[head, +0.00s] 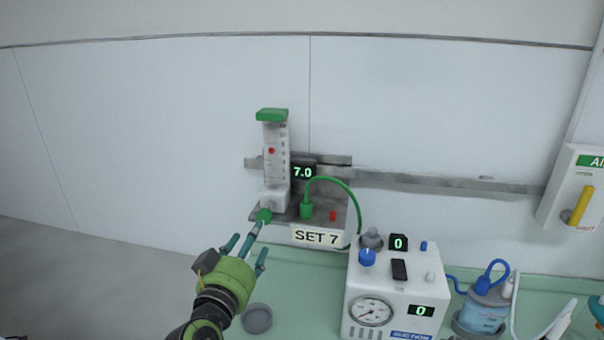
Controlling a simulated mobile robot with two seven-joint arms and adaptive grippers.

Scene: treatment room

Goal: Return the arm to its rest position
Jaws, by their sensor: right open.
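My right gripper (249,243), green with teal fingers, is in the lower left of the head view. Its fingers are spread and hold nothing that I can see. The fingertips point up at the flowmeter (276,165), a clear tube with a green top and a red ball. One finger lies just below the flowmeter's green knob (264,215); I cannot tell whether they touch. The display (303,171) beside the tube reads 7.0, and the label (316,237) below reads SET 7. My left gripper is out of view.
A white suction unit (392,296) with a gauge stands right of my gripper on the green counter (300,318). A green hose (345,186) loops beside the flowmeter. A blue-lidded jar (484,312) stands farther right. The left wall side is clear.

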